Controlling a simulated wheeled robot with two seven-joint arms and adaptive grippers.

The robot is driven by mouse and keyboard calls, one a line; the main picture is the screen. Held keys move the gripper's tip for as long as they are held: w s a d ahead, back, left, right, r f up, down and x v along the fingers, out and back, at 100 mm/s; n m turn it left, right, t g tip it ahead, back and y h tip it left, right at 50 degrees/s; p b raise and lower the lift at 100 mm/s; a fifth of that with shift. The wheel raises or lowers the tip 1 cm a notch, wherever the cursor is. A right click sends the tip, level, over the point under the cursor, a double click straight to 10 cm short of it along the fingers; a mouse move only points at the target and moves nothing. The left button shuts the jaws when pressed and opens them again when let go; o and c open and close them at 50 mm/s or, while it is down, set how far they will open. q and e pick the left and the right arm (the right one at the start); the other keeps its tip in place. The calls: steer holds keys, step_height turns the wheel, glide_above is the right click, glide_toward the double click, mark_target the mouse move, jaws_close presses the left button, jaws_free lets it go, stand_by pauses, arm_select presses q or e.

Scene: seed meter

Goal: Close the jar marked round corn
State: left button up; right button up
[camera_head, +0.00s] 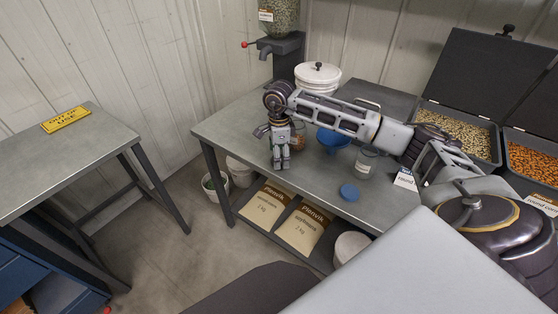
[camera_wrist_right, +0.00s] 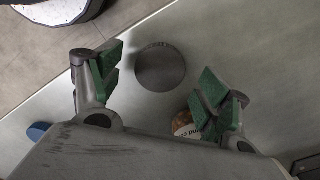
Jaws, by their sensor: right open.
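The jar marked round corn (camera_wrist_right: 184,124) shows orange kernels and part of a label in the right wrist view. A finger of my right gripper hides part of it. In the head view the jar (camera_head: 298,139) stands just behind the gripper. A flat grey disc, which looks like a lid (camera_wrist_right: 160,67), lies on the table, seen between the fingers in the wrist view; I cannot make it out in the head view. My right gripper (camera_head: 281,163) points down over the table near its front left edge, open and empty, with green pads (camera_wrist_right: 160,88). My left gripper is not in view.
On the table (camera_head: 235,125) are a blue funnel (camera_head: 333,139), a glass jar (camera_head: 366,161), a blue lid (camera_head: 349,192) and a white bucket (camera_head: 318,77). Open seed bins (camera_head: 462,128) stand at the right. Sacks (camera_head: 303,229) lie on the shelf below.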

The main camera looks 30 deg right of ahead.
steer(key=shift+f, duration=0.6)
steer(key=shift+c, duration=0.4)
steer(key=c, duration=0.7)
